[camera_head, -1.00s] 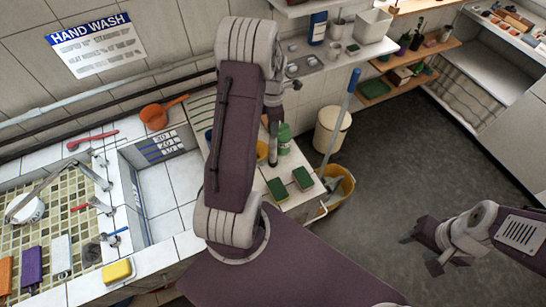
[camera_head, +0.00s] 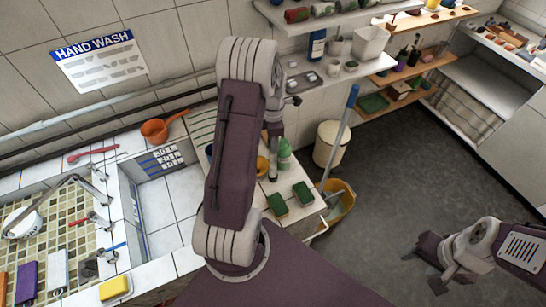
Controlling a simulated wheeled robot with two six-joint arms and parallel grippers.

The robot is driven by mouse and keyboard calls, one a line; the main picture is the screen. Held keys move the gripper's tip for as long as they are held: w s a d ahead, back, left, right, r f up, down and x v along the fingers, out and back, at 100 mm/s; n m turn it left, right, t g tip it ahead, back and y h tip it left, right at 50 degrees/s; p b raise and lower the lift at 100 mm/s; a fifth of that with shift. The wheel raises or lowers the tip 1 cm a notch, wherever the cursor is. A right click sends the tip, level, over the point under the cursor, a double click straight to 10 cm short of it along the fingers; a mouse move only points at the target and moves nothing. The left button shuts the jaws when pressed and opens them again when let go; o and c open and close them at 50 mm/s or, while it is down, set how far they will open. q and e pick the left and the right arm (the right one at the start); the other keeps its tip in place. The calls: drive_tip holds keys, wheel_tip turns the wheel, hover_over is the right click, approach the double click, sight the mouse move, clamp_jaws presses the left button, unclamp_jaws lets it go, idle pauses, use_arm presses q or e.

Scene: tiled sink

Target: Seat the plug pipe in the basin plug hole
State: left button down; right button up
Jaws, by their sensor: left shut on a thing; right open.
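My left gripper (camera_head: 274,130) shows just right of my own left forearm, pointing down over the counter right of the basin. It is shut on a slim grey upright piece (camera_head: 272,172), which looks like the plug pipe; the forearm and gripper partly cover it. The white tiled basin (camera_head: 168,203) lies left of the forearm, with depth marks on its far wall. I cannot make out the plug hole; the forearm may hide part of the basin. My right gripper (camera_head: 437,285) is open and empty above the dark floor at lower right.
Two green sponges (camera_head: 277,205) (camera_head: 303,193) and a green bottle (camera_head: 285,153) stand on the counter near the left gripper. An orange pan (camera_head: 156,131) is behind. A yellow bucket (camera_head: 341,205) stands on the floor.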

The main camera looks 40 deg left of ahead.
use_arm(q)
drive_tip(key=shift+w+r, duration=0.1)
drive_tip(key=shift+r, duration=0.4)
drive_tip(key=shift+r+b, duration=0.65)
drive_tip(key=shift+r, duration=0.9)
drive_tip(key=d+r+b, duration=0.1)
drive_tip(key=d+r, duration=0.2)
drive_tip(key=d, duration=0.3)
drive_tip(key=w+d+r+b, duration=0.1)
drive_tip(key=d+r, duration=0.3)
drive_tip(key=d, duration=0.1)
drive_tip(key=shift+d+b, duration=0.3)
drive_tip(key=shift+d, duration=0.05)
drive_tip(key=shift+f, duration=0.1)
